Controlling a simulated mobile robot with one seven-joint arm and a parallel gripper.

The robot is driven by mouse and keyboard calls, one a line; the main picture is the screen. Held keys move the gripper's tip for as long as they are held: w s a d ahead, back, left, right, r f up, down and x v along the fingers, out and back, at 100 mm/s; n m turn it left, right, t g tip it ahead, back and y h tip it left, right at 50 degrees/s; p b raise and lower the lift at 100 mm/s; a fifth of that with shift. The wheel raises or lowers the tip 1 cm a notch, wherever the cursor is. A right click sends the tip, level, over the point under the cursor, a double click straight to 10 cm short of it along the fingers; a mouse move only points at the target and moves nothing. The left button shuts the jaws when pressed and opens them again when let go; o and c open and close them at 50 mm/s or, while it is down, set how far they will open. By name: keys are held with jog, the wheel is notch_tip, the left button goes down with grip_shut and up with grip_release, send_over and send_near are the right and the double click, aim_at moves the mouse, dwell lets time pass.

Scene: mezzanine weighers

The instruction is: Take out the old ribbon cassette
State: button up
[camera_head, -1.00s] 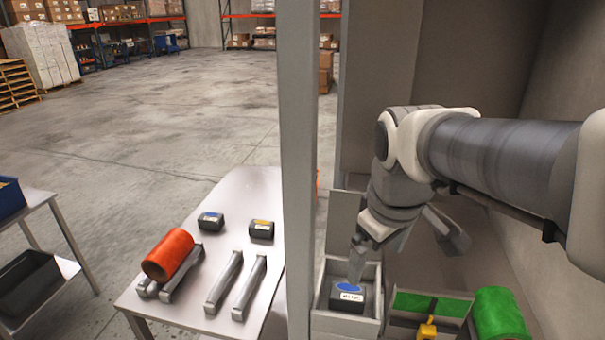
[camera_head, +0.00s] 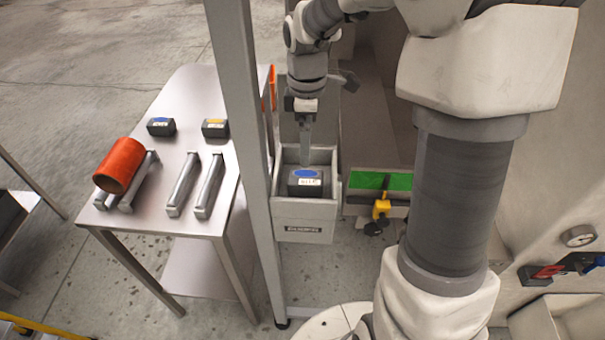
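A dark ribbon cassette (camera_head: 306,182) with a blue top and a white label sits in an open grey box (camera_head: 304,222) with a dark label plate on its front. My gripper (camera_head: 305,150) points down over the back of this box, just behind the cassette. Only a narrow edge of its fingers shows, so I cannot tell how far apart they are or whether they touch the cassette.
A steel table (camera_head: 190,85) holds an orange roll (camera_head: 120,165) on rails and two bare rails (camera_head: 209,186). A grey post (camera_head: 243,120) stands between table and box. Right of the box are a green panel (camera_head: 368,180) and a yellow part (camera_head: 381,207). A gauge (camera_head: 578,236) is far right.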

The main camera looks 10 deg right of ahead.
aim_at(306, 177)
notch_tip(306, 177, down, 7)
jog(key=shift+f, duration=0.2)
jog(key=shift+w+d+f+p, duration=0.1)
jog(key=shift+w+f+p, duration=0.1)
jog(key=shift+f, duration=1.2)
jog(key=shift+w+f+p, duration=0.1)
jog(key=shift+w+f, duration=0.05)
jog(key=shift+f, duration=1.2)
jog(key=c, duration=1.5)
